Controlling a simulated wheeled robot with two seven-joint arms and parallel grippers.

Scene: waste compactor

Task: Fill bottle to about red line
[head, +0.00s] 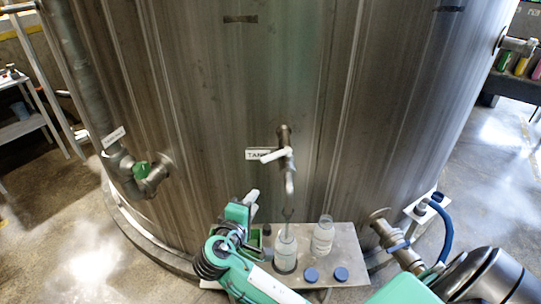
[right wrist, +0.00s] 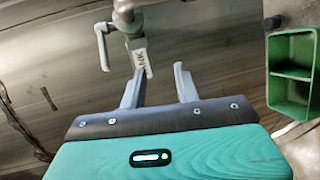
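A tap (head: 284,160) with a white lever (head: 272,155) pointing left sticks out of the large metal tank; its spout (head: 290,184) points down. A clear bottle (head: 285,252) stands upright on the shelf below the spout. A second clear bottle (head: 322,236) stands to its right. I cannot make out a red line, the water level or any flow. My right gripper (head: 250,198) is to the left of the tap, apart from it. In the right wrist view its fingers (right wrist: 159,70) are open and empty, with the tap (right wrist: 127,22) beyond them. My left gripper is out of view.
The metal shelf (head: 347,244) holds two blue caps, one (head: 311,275) left of the other (head: 341,274). A green tray (right wrist: 291,65) is close to my right gripper. A pipe with a green valve handle (head: 141,169) is at left; another pipe (head: 384,226) is at right.

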